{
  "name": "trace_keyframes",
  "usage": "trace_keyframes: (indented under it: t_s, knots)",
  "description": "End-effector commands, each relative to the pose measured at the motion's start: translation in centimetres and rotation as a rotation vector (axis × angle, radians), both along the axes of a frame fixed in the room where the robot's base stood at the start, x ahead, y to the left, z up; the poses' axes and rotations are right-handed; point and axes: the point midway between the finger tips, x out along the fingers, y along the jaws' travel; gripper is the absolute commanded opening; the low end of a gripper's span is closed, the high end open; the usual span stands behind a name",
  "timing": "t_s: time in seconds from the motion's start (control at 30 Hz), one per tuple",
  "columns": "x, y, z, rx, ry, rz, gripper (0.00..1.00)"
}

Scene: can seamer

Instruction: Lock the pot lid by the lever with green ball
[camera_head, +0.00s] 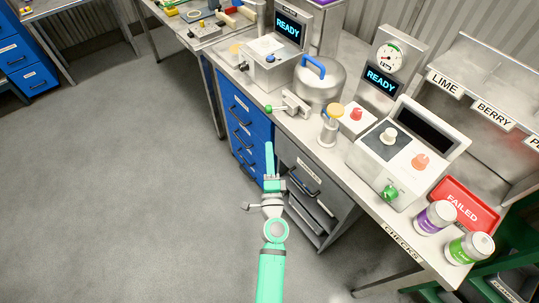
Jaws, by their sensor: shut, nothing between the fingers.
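A metal pot (319,86) stands on the bench, with a blue handle (312,67) arched over its domed lid. A clamp block (294,103) sits at the pot's front left. The lever with the green ball (268,109) sticks out left from this block, over the bench's front edge. My gripper (269,147) is shut and empty, in front of the blue drawers and below the green ball in the picture. It is apart from the lever. Whether the lid is locked cannot be told.
A READY display (289,29) stands behind left, and a gauge unit (390,57) behind right. A small post with an orange top (331,122) stands right of the clamp. A white control box (398,151), cans (434,218) and a red FAILED tray (467,203) are farther right. The floor at left is clear.

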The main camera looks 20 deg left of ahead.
Motion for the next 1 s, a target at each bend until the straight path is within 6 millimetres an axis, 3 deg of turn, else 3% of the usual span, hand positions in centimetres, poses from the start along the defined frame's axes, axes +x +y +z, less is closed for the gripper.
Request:
trace_keyframes:
  t_s: [0.2, 0.83, 1.0]
  knots:
    - [-1.3, -0.2, -0.2, 0.001, -0.001, 0.002, 0.0]
    - [-1.5, -0.7, -0.4, -0.008, 0.002, -0.006, 0.0]
    - [-4.4, -2.1, -2.8, -0.113, 0.031, -0.049, 0.0]
